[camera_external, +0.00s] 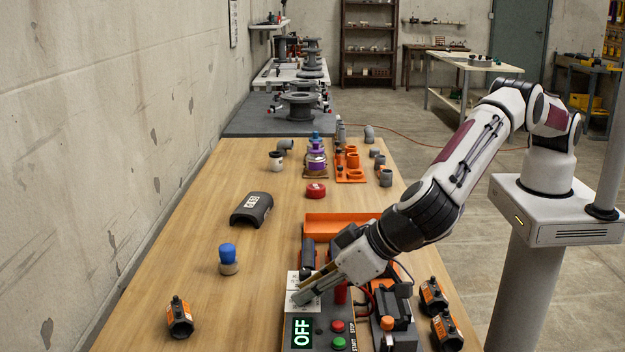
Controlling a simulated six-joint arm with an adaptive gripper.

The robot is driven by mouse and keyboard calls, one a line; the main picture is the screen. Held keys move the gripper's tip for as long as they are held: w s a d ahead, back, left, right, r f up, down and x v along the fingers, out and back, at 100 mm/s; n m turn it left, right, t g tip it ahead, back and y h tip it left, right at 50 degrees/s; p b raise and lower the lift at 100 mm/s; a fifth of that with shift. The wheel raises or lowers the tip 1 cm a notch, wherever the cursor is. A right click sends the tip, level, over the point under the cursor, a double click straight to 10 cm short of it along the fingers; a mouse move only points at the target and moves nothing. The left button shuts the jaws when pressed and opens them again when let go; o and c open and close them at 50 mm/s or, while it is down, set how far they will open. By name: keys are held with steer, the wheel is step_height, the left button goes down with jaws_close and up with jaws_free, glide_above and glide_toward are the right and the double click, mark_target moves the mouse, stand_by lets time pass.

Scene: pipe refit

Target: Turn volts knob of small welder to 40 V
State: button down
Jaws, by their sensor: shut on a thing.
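The small welder (315,337) sits at the front of the wooden table. Its top shows a green-lit display reading OFF (301,333), a red STOP button (337,326) and a green START button (338,343). A white dial plate (293,281) lies behind the display. My gripper (303,298) reaches down from the right onto this plate, with its fingers shut on a knob there, taken to be the volts knob. The fingers hide the knob, so its pointer and setting cannot be read.
An orange tray (345,222) stands behind the welder. Another dark machine with an orange knob (387,323) is close on the right. Orange-black clamps (446,330) lie at the right edge. A blue-topped jar (228,258) and black cover (252,209) stand left, with free table around.

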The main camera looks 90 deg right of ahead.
steer(key=shift+w+a+r+m+h, duration=0.15)
steer(key=shift+w+r+m+h, duration=0.2)
steer(key=shift+m+h, duration=0.35)
steer(key=shift+s+a, duration=0.1)
steer(key=shift+a, duration=0.2)
stand_by(1.1)
steer(key=c, duration=2.2)
jaws_free()
steer(key=shift+d, duration=0.1)
steer(key=shift+d+f, duration=0.2)
steer(key=shift+f, duration=0.05)
steer(key=shift+s+r, duration=0.1)
steer(key=shift+v, duration=5.9)
steer(key=shift+r, duration=0.1)
